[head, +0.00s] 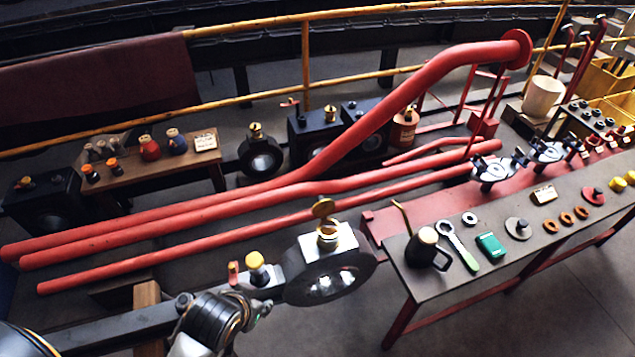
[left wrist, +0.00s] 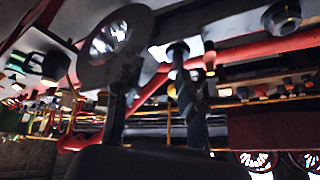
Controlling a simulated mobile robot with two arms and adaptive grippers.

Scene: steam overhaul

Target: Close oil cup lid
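The brass oil cup (head: 328,240) stands on top of the near rod end, a dark ring with a shiny centre (head: 328,283). Its round brass lid (head: 323,208) is raised above the cup mouth, so the cup is open. My left gripper (head: 252,314) is low in the head view, left of the ring and below the cup; its fingers are hard to make out there. In the left wrist view its two dark fingers (left wrist: 153,95) stand apart with nothing held between them. The ring (left wrist: 113,40) shows behind the left finger. I cannot make out the lid there. My right gripper is not in view.
A yellow-capped fitting (head: 257,268) and a small red piece (head: 233,272) sit on the rod just left of the cup. Long red pipes (head: 250,205) run behind. A bench (head: 450,290) with an oil can (head: 427,248) and wrench stands to the right.

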